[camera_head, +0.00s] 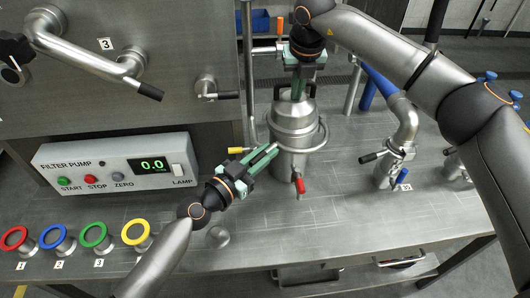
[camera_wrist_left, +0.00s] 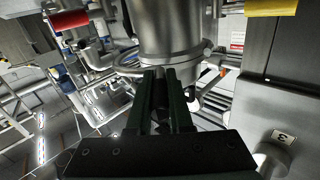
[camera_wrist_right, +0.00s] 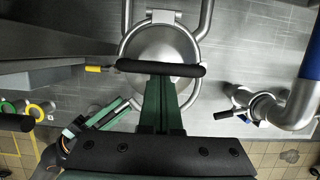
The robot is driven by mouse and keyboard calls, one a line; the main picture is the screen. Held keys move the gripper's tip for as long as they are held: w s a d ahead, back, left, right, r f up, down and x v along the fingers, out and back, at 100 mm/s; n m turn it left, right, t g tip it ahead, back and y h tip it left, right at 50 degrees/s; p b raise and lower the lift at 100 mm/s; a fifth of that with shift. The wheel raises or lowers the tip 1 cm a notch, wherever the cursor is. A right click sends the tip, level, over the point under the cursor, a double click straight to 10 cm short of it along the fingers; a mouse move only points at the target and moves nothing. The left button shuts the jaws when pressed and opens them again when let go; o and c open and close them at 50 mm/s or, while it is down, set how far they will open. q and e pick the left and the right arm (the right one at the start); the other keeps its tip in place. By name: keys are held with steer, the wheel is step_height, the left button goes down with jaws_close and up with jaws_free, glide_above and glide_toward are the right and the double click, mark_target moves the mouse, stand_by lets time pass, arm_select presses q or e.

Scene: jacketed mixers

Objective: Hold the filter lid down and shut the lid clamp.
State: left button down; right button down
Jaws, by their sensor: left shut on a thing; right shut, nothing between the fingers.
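The steel filter housing (camera_head: 290,160) stands upright on the bench, with its round lid (camera_head: 292,113) seated on top. It also shows from above in the right wrist view (camera_wrist_right: 150,50). A black handle bar (camera_wrist_right: 185,69) crosses the lid. My right gripper (camera_head: 298,95) points down onto the lid at this bar, shut with nothing between its fingers; exact contact is hard to tell. My left gripper (camera_head: 276,149) is at the housing's front left, just below the lid rim. It is shut on a small part, apparently the lid clamp's lever (camera_wrist_left: 169,74), mostly hidden by the fingers.
A yellow-handled valve (camera_head: 236,150) and a red-handled valve (camera_head: 299,186) stick out from the housing. The filter pump box (camera_head: 118,164) and several coloured rings stand left. A piped valve (camera_head: 397,150) stands right. The front bench is mostly clear.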

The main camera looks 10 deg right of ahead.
arm_select(q)
steer(key=shift+f, duration=0.1)
stand_by(0.7)
steer(key=shift+w+a+m+g+h, duration=0.35)
steer(key=shift+w+m+g+h, duration=0.15)
steer(key=shift+w, duration=0.2)
steer(key=shift+w+a+m+g+h, duration=0.35)
steer(key=shift+w+m+g, duration=0.1)
steer(key=shift+w+g, duration=0.15)
steer(key=shift+w+a+m+g+h, duration=0.35)
steer(key=shift+w+m+g, duration=0.15)
steer(key=shift+w, duration=0.25)
steer(key=c, duration=0.8)
jaws_free()
steer(key=shift+c, duration=0.2)
steer(key=shift+a, duration=0.1)
steer(key=v, duration=1.1)
steer(key=shift+s+a, duration=0.2)
steer(key=shift+a, duration=0.15)
